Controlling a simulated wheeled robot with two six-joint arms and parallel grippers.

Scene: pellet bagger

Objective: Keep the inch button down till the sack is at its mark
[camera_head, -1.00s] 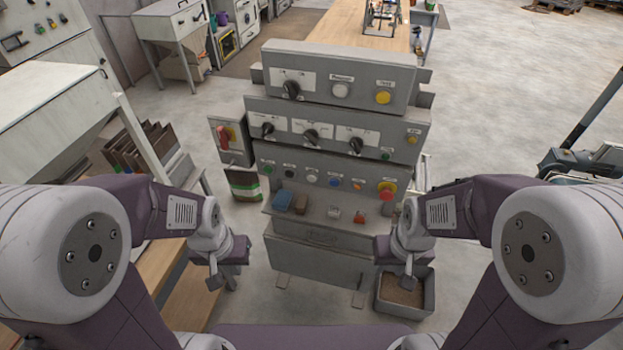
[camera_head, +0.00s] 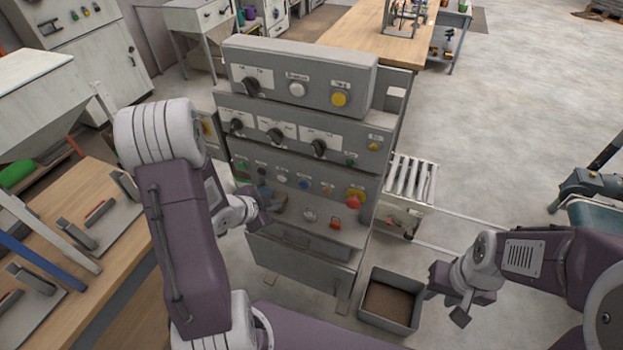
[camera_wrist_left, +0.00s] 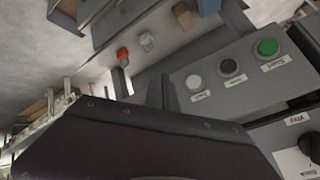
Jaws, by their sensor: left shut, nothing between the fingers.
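The grey control console (camera_head: 300,130) stands in the middle of the head view. Its lowest button row has a green button (camera_head: 242,165), a black button (camera_head: 262,171), a white button (camera_head: 281,179) and a blue button (camera_head: 304,184). The labels are too small to read, so I cannot tell which is the inch button. My left gripper (camera_head: 262,213) is shut and empty, in front of this row's left part. In the left wrist view its fingers (camera_wrist_left: 160,92) are near the white button (camera_wrist_left: 193,82), contact unclear. My right gripper (camera_head: 462,312) hangs at lower right. No sack is clearly visible.
A grey bin (camera_head: 391,303) with brown contents stands on the floor right of the console. A roller conveyor (camera_head: 411,180) is behind the console's right side. A wooden bench (camera_head: 110,225) with metal fixtures is at left. Open floor lies to the right.

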